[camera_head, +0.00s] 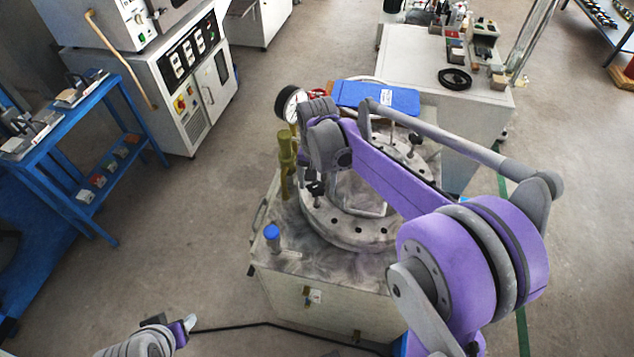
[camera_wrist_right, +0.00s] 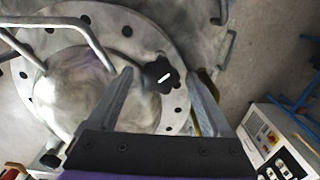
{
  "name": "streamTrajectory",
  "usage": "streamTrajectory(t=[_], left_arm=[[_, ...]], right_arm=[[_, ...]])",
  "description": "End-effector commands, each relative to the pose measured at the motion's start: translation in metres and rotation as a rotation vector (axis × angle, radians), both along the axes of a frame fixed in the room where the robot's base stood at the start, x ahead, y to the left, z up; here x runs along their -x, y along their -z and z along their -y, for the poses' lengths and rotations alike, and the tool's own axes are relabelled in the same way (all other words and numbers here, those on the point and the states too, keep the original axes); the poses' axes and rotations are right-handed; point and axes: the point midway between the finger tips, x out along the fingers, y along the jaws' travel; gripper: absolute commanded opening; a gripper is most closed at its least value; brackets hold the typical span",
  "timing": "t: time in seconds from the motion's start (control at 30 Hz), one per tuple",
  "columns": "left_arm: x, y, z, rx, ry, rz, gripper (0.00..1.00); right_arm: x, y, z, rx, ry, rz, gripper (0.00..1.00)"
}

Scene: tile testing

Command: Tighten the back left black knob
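The round grey flanged lid (camera_head: 350,235) sits on a boxy test unit, with a black knob (camera_head: 316,188) at its front left and another (camera_head: 412,140) at its back right. My right gripper (camera_wrist_right: 163,88) is open over the rim. In the right wrist view a black lobed knob with a white mark (camera_wrist_right: 162,75) shows between its two fingertips, with gaps on both sides. My right arm hides this knob in the head view. My left gripper (camera_head: 186,326) is low at the left, away from the unit; its opening is unclear.
A pressure gauge (camera_head: 290,103) and a yellowish upright post (camera_head: 286,160) stand close beside my right wrist. A blue panel (camera_head: 376,97) lies behind. Handle bars (camera_wrist_right: 75,22) cross the lid. A blue-capped fitting (camera_head: 271,232) rises at the front left corner.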

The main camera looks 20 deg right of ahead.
Motion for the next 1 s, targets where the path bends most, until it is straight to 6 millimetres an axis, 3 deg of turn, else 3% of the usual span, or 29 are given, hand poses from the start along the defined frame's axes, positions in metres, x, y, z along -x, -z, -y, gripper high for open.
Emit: streamTrajectory(t=[0.33, 0.7, 1.0], left_arm=[[0.0, -0.001, 0.0, 0.0, 0.0, 0.0, 0.57], [-0.002, -0.007, 0.0, 0.0, 0.0, 0.004, 0.57], [-0.002, -0.009, 0.0, 0.0, 0.0, 0.005, 0.57]], right_arm=[[0.0, -0.01, 0.0, 0.0, -0.001, 0.0, 0.84], [0.0, -0.081, 0.0, 0.0, 0.0, 0.0, 0.84], [0.0, -0.108, 0.0, 0.0, 0.0, 0.0, 0.84]])
